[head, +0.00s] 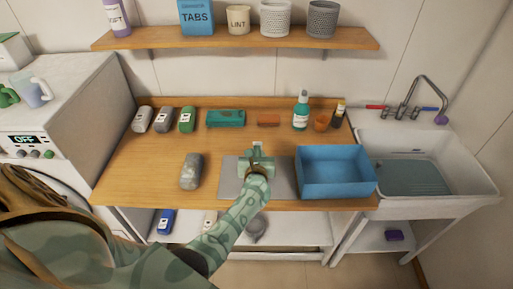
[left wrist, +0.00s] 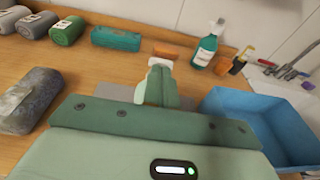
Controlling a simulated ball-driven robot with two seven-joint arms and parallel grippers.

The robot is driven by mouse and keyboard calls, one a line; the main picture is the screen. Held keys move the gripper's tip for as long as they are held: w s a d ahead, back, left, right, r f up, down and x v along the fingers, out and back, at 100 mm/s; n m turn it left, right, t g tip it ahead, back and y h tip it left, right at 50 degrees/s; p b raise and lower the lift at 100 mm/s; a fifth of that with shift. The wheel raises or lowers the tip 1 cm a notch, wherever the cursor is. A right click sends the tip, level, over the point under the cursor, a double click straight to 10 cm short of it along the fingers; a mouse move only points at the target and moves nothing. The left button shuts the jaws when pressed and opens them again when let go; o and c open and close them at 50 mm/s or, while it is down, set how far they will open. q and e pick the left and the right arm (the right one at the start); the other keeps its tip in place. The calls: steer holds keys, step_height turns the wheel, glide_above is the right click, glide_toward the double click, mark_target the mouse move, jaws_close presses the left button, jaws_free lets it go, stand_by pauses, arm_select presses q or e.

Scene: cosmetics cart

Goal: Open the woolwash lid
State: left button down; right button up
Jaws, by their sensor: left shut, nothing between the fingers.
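No woolwash label is readable, so I cannot tell for certain which item it is. A teal bottle with a pale top and white label (head: 301,112) stands upright at the back right of the wooden worktop; it also shows in the left wrist view (left wrist: 205,50). My left gripper (head: 257,158) is over the grey mat (head: 230,183), apart from the bottle, in front and left of it. Its fingers (left wrist: 159,82) are shut and empty. A small pale patch shows just beyond the fingertips, mostly hidden. My right gripper is not in view.
A blue bin (head: 336,191) stands right of my gripper, with the sink (head: 470,162) beyond. A grey roll (head: 191,171) lies to the left. Rolled towels, a teal pack (head: 226,119), an orange block (head: 268,119) and an orange cup (head: 321,123) line the back.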

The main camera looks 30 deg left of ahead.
arm_select(q)
steer(key=shift+g+h, duration=0.4)
steer(key=shift+g, duration=0.3)
steer(key=shift+w+a+r+p, duration=0.4)
steer(key=shift+w+r+p, duration=0.3)
steer(key=shift+r+p, duration=0.15)
steer(key=shift+w+a+r+p, duration=0.4)
steer(key=shift+w+r+p, duration=0.25)
steer(key=shift+r+p, duration=0.2)
steer(key=shift+w+a+r+b, duration=0.15)
steer(key=shift+w+a, duration=0.15)
steer(key=shift+w, duration=0.15)
steer(key=shift+w+a+r+b, duration=0.15)
steer(key=shift+w+a, duration=0.1)
steer(key=shift+w, duration=0.2)
steer(key=shift+w+a+r, duration=0.15)
steer(key=shift+w+a, duration=0.1)
steer(key=shift+w, duration=0.1)
steer(key=shift+w+a+p, duration=0.1)
steer(key=shift+w+p, duration=0.1)
steer(key=shift+p, duration=0.35)
steer(key=shift+r, duration=0.1)
